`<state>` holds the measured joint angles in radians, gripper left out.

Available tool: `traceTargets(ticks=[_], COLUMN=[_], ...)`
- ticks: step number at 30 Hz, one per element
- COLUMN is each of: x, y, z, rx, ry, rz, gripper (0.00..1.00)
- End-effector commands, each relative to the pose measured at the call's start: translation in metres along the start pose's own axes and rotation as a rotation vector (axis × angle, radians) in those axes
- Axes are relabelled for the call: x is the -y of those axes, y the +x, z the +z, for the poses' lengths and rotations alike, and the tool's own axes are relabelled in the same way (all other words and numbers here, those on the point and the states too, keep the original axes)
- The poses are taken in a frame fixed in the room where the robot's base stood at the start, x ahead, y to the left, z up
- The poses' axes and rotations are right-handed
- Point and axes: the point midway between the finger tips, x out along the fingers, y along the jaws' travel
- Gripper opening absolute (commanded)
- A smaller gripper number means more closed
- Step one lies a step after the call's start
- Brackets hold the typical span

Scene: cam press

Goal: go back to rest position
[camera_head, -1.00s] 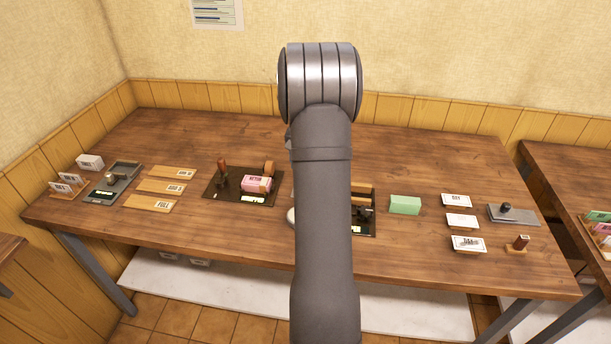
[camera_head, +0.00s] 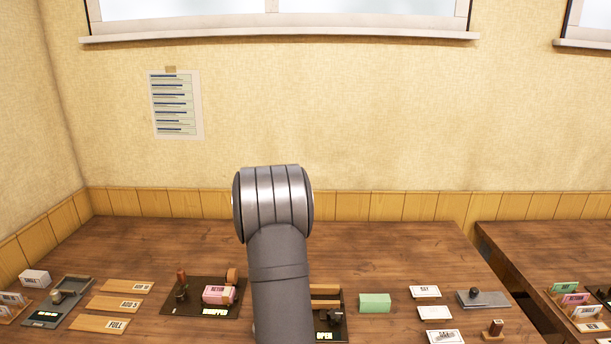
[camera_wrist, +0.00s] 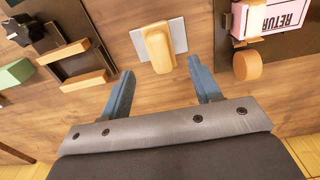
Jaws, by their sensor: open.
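My gripper (camera_wrist: 163,90) shows in the wrist view with its two blue-grey fingers spread apart and nothing between them. It hangs above the wooden table (camera_wrist: 205,135). Just beyond the fingertips, a tan wooden block or handle (camera_wrist: 159,48) sits on a pale plate on the table. In the head view my arm rises through the middle of the picture and my gripper is hidden behind it.
A dark board with a pink block (camera_head: 218,295) lies left of my arm; another dark board (camera_head: 336,328) is partly hidden behind it. A green block (camera_head: 375,302), labelled cards (camera_head: 425,292) and a grey pad (camera_head: 482,299) stand right. Wooden labelled strips (camera_head: 114,304) lie left.

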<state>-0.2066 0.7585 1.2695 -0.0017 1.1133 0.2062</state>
Motion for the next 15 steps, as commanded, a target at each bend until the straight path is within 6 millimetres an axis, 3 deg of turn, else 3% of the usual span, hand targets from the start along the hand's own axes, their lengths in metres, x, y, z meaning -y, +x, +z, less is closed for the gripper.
traceTargets(ticks=[12, 15], x=[0.0, 0.0], y=[0.084, 0.06], z=[0.001, -0.001], rx=[0.003, -0.004], ry=[0.0, 0.0], rz=[0.001, -0.001], gripper=[0.58, 0.58])
